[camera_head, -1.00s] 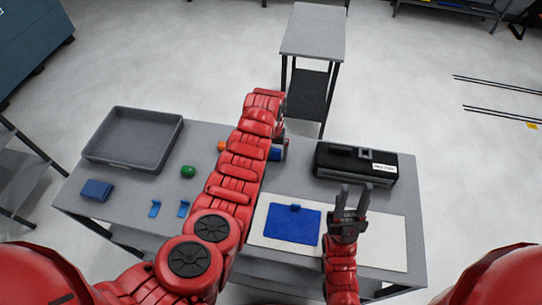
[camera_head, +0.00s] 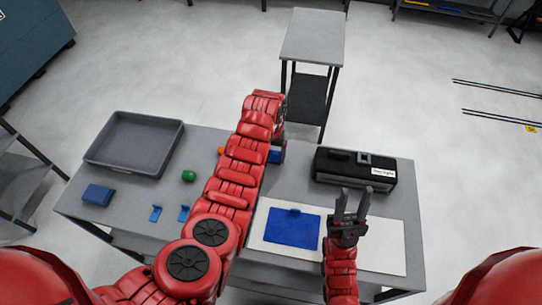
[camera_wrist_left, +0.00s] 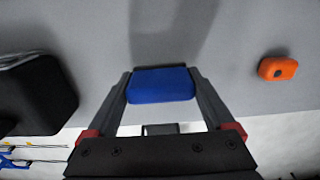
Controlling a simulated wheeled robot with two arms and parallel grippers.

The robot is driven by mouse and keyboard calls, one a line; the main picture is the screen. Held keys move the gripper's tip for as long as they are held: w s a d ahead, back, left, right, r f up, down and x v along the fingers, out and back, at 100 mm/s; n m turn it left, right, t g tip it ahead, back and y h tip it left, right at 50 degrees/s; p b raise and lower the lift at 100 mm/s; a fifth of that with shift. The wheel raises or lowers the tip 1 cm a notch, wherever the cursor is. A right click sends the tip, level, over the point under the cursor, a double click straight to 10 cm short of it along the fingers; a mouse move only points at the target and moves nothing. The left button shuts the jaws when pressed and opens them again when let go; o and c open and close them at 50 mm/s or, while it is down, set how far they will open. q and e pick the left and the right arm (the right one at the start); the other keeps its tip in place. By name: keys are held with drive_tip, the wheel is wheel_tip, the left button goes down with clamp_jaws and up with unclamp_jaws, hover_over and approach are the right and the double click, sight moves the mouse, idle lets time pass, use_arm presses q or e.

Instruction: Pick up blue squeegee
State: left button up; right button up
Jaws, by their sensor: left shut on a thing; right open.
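The blue squeegee (camera_wrist_left: 161,86) is between the two fingers of my left gripper (camera_wrist_left: 161,74) in the left wrist view. My left gripper is shut on it, with the grey table surface behind. In the head view a blue part of the squeegee (camera_head: 274,156) shows just right of my left forearm, which hides most of that gripper. I cannot tell whether the squeegee still touches the table. My right gripper (camera_head: 351,203) is open and empty above the right part of the white board.
A blue sheet (camera_head: 291,230) lies on the white board (camera_head: 385,240). A black case (camera_head: 340,173) stands at the back right. An orange object (camera_wrist_left: 278,68) is near the left gripper. A green object (camera_head: 188,176), blue block (camera_head: 97,194), blue clips (camera_head: 155,213) and grey tray (camera_head: 165,150) are at left.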

use_arm(q)
wheel_tip(320, 180, up, 3)
drive_tip(key=shift+w+f+p, duration=0.1)
drive_tip(key=shift+f+p, duration=0.05)
drive_tip(key=shift+p, duration=0.25)
drive_tip(key=s+p, duration=0.1)
drive_tip(key=s+d+p, duration=0.1)
drive_tip(key=s, duration=0.1)
drive_tip(key=s+d+p, duration=0.1)
drive_tip(key=p, duration=0.1)
drive_tip(key=shift+s+d, duration=0.25)
drive_tip(key=shift+s, duration=0.1)
drive_tip(key=s+d, duration=0.2)
drive_tip(key=s, duration=0.1)
drive_tip(key=s+d+p, duration=0.1)
drive_tip(key=s, duration=0.2)
drive_tip(key=s+d, duration=0.2)
drive_tip(key=s, duration=0.1)
drive_tip(key=shift+s+d+r+p, duration=0.1)
drive_tip(key=shift+d+r+p, duration=0.25)
